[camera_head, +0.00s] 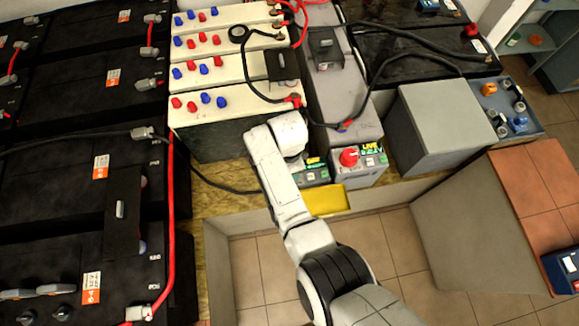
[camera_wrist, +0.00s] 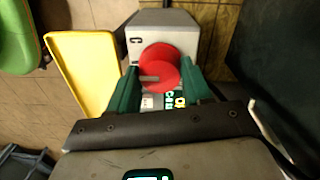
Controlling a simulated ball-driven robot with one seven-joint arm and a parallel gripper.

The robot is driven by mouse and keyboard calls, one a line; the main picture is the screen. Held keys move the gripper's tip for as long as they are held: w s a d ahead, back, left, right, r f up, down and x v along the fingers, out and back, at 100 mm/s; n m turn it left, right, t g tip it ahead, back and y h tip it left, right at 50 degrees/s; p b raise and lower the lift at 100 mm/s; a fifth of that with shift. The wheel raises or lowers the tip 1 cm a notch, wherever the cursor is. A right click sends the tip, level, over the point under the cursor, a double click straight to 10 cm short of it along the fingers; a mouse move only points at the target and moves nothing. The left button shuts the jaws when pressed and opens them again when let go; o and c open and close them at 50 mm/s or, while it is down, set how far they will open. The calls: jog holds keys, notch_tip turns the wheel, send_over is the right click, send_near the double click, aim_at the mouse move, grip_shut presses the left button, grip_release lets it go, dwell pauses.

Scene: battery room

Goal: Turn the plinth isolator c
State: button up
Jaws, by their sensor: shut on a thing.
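Plinth isolator c is a grey box (camera_wrist: 158,22) marked "C" in the wrist view, with a round red knob (camera_wrist: 163,62) on its face. A pale pointer mark on the knob points left in that view. My gripper (camera_wrist: 160,82) has its green fingers on either side of the knob, shut on it. A green and yellow label shows partly below the knob. In the head view my gripper is largely hidden by my arm. A grey box (camera_head: 314,173) with a green label shows just beside my arm; its knob is hidden there.
A second grey box (camera_head: 372,172) with a red knob and a "LIVE" label stands just right. A yellow tray (camera_head: 327,199) lies in front. Batteries with cables (camera_head: 235,70) stand behind, black ones (camera_head: 75,190) at left, and a plain grey box (camera_head: 440,125) at right.

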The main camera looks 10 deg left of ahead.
dwell(0.3)
jog(key=o, duration=1)
jog(key=shift+o, duration=0.2)
jog(key=shift+r, duration=0.1)
notch_tip(320, 180, up, 11)
jog(key=p, duration=0.1)
jog(key=shift+w+f, duration=0.15)
jog(key=shift+f, duration=0.05)
